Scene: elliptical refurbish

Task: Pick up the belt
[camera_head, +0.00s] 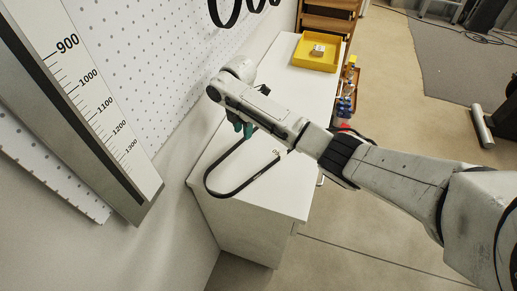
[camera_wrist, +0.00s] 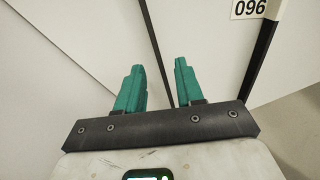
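The belt (camera_head: 207,180) is a thin black loop over the white worktop, in the middle of the head view. Its rounded end points to the lower left, and a small white tag shows at its right side. Its upper side runs up to my gripper (camera_head: 240,127), where the arm hides the rest.
The white worktop (camera_head: 290,200) stands against a white pegboard wall (camera_head: 150,75). Black loops (camera_head: 226,18) hang on the pegboard. A yellow tray (camera_head: 316,54) with a small box sits at the worktop's far end. A ruler panel (camera_head: 90,90) is at left. Open floor lies right.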

